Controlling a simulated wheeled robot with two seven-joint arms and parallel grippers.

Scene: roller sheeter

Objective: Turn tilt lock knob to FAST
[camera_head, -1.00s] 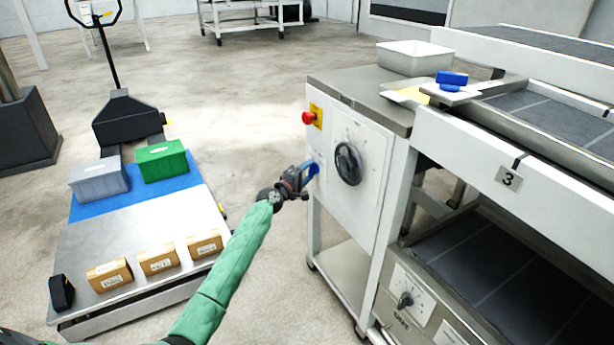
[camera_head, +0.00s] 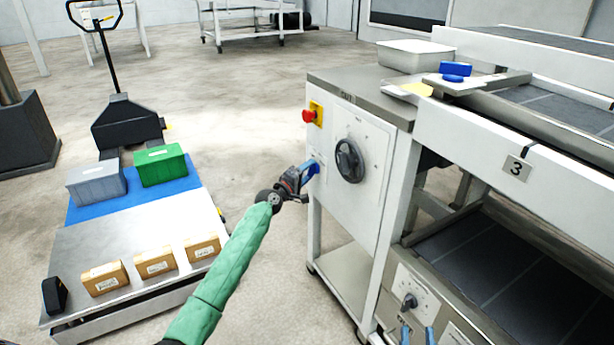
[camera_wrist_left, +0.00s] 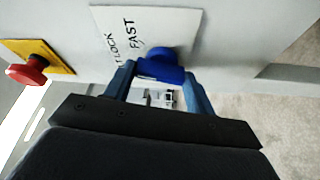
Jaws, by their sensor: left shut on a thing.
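The tilt lock knob (camera_wrist_left: 162,66) is a small blue knob on the light panel of the machine cabinet. A white label (camera_wrist_left: 135,35) beside it reads "FAST", with "LOCK" partly visible. My left gripper (camera_head: 310,170) is at the cabinet's left edge, with its blue fingers on either side of the knob. In the left wrist view my left gripper (camera_wrist_left: 158,78) is closed on the knob. The knob is mostly hidden by the gripper in the head view. My right gripper (camera_head: 418,335) shows only two separated blue fingertips at the bottom edge, below the lower dial.
A large black dial (camera_head: 350,160) is right of my left gripper. A red button on yellow (camera_head: 310,115) is above it. A lower dial (camera_head: 410,300) is on the sheeter. A pallet truck with boxes (camera_head: 135,262) stands left, with open floor between.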

